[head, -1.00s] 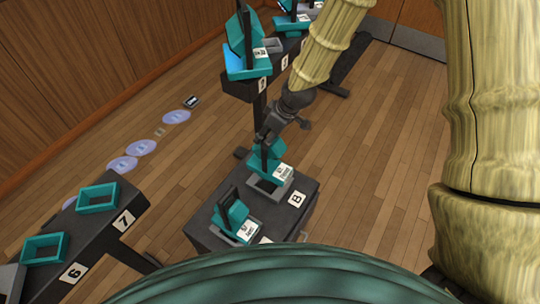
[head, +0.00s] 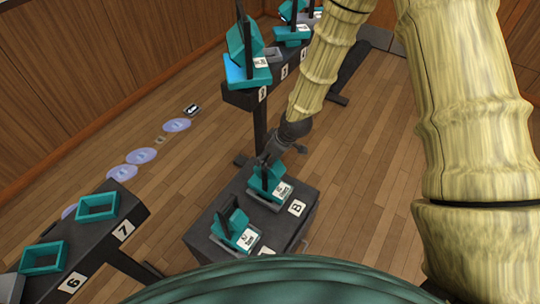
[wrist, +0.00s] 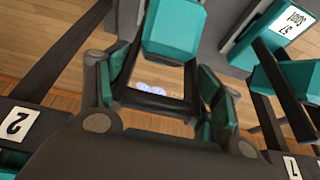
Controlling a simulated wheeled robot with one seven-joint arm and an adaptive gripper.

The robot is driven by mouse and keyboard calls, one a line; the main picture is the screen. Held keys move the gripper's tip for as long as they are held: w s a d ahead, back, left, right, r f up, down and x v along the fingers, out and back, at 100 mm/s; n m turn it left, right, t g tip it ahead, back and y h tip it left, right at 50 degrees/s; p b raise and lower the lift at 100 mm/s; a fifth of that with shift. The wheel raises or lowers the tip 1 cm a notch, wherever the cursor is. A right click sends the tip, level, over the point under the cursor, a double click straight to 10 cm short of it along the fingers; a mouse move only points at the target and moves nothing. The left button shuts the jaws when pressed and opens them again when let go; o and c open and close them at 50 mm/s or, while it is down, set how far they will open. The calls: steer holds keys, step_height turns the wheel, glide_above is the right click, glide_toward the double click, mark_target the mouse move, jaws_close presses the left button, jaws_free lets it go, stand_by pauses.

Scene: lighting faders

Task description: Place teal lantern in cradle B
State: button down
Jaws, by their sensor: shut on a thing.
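The teal lantern (head: 266,181) has a dark upright handle and a white label. It sits at the grey cradle B (head: 272,205) on the dark block, with its base down within the cradle rim; I cannot tell whether it rests fully on the bottom. My gripper (head: 270,158) is shut on the handle from above. In the wrist view the held lantern (wrist: 172,28) shows beyond my gripper (wrist: 158,92), with the dark handle between the fingers. The arm and gripper partly hide the handle top in the head view.
A second teal lantern (head: 238,232) stands in the neighbouring cradle, close in front. Further teal lanterns (head: 246,72) stand on the dark rack behind. Empty teal-rimmed cradles (head: 97,205) marked 6 and 7 are at the left. Wooden floor (head: 380,140) is clear at the right.

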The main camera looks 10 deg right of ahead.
steer(key=shift+c, duration=1.5)
jaws_free()
steer(key=shift+r, duration=0.1)
steer(key=v, duration=1.2)
steer(key=s+d+f+m+g+h, duration=0.1)
steer(key=s+d+f+m, duration=0.1)
steer(key=s+f, duration=0.6)
steer(key=s+d+f+m+g+h, duration=0.1)
steer(key=s+f+m, duration=0.3)
steer(key=s+f, duration=0.5)
steer(key=s+d+f+m+g+h, duration=0.1)
steer(key=s+d+f+m, duration=0.2)
steer(key=s+f, duration=0.6)
steer(key=s, duration=0.5)
steer(key=shift+s, duration=0.35)
